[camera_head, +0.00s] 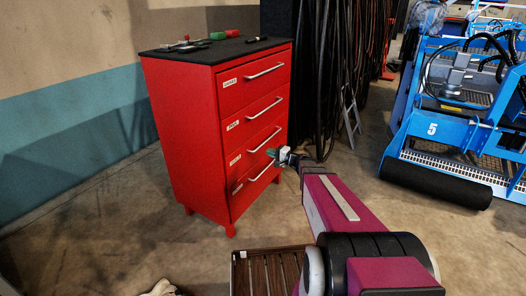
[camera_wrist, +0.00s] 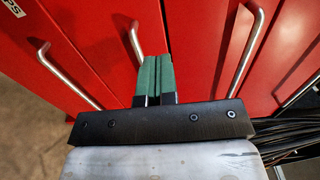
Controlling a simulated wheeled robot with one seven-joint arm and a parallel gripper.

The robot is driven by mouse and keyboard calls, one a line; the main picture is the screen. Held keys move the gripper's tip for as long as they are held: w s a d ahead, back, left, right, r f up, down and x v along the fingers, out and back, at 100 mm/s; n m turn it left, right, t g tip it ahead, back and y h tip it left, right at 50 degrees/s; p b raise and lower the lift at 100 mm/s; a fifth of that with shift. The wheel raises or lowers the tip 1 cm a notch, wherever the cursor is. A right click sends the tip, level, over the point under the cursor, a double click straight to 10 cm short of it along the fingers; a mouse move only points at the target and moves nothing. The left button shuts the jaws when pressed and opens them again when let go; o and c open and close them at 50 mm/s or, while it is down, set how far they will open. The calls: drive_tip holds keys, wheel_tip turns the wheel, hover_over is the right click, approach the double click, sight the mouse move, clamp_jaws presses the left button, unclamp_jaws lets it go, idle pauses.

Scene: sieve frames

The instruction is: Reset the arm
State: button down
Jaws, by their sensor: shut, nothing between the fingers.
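My gripper (camera_head: 273,154) is at the end of my outstretched arm, in front of the lower drawers of a red cabinet (camera_head: 185,130). In the wrist view its two green fingers (camera_wrist: 153,62) are pressed together with nothing between them. The fingers point at the red drawer fronts, close to the silver handles (camera_wrist: 136,40); I cannot tell whether they touch.
Small tools (camera_head: 188,45) lie on the cabinet's black top. Dark hoses (camera_head: 325,70) hang behind it. A blue machine (camera_head: 460,120) with a black roller (camera_head: 435,184) stands at right. A slatted brown item (camera_head: 270,272) is on the floor below. Floor between cabinet and machine is mostly open.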

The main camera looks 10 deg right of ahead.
drive_tip(key=s+a+f+n+g+h, duration=0.2)
drive_tip(key=s+n+g+h, duration=0.15)
drive_tip(key=s, duration=0.45)
drive_tip(key=s+a+f+n+g+h, duration=0.2)
drive_tip(key=s+f+g, duration=0.1)
drive_tip(key=s+g, duration=0.3)
drive_tip(key=s+d+n+h, duration=0.1)
drive_tip(key=s+d+h, duration=0.3)
drive_tip(key=s, duration=0.2)
drive_tip(key=s+d+n+g+h, duration=0.1)
drive_tip(key=s+d+h, duration=0.3)
drive_tip(key=s+h, duration=0.1)
drive_tip(key=shift+s+d, duration=0.15)
drive_tip(key=shift+s, duration=0.6)
drive_tip(key=c, duration=1.8)
unclamp_jaws()
